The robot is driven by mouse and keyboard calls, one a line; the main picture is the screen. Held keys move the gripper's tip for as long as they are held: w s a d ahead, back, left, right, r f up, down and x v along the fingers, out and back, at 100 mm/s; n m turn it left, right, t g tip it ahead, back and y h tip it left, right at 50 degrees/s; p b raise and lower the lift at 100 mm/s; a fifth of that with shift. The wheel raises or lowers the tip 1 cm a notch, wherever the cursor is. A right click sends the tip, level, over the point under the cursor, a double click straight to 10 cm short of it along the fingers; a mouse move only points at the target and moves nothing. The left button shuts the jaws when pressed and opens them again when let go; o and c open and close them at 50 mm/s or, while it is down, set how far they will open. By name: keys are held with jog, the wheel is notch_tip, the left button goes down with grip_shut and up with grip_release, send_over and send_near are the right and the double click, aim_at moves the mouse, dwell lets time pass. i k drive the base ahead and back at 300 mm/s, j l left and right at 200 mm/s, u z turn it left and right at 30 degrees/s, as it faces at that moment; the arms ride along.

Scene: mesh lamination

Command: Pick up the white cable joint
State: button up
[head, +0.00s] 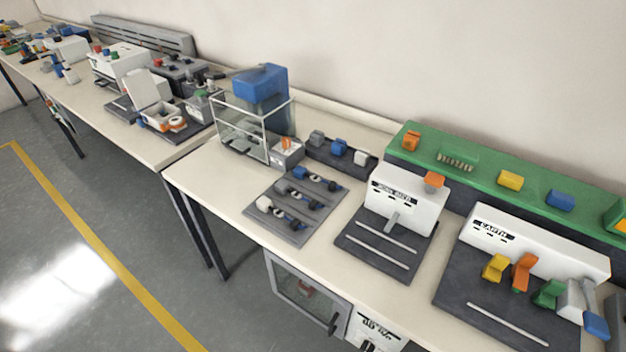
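Several small cable joints lie in rows on a grey tray (270,227) in the middle of the near table. The front row has a white piece (264,204) at its left end, with blue and pale parts to its right. Blue pieces (299,172) show in the back row. Another small white block (362,158) sits at the right end of a dark rack behind the tray, beside a blue block (339,146). I cannot tell for certain which white piece is the cable joint. My gripper is not in view.
A glass box (240,135) with a blue top stands behind the tray. White machines (408,205) on dark bases are to its right, before a green rail (470,170). Table surface (215,180) left of the tray is clear. Grey floor (90,190) is open in front.

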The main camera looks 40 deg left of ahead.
aim_at(263, 203)
jog(key=l+u, duration=0.2)
jog(key=u, duration=0.15)
jog(key=k+l+u, duration=0.15)
jog(key=u, duration=0.2)
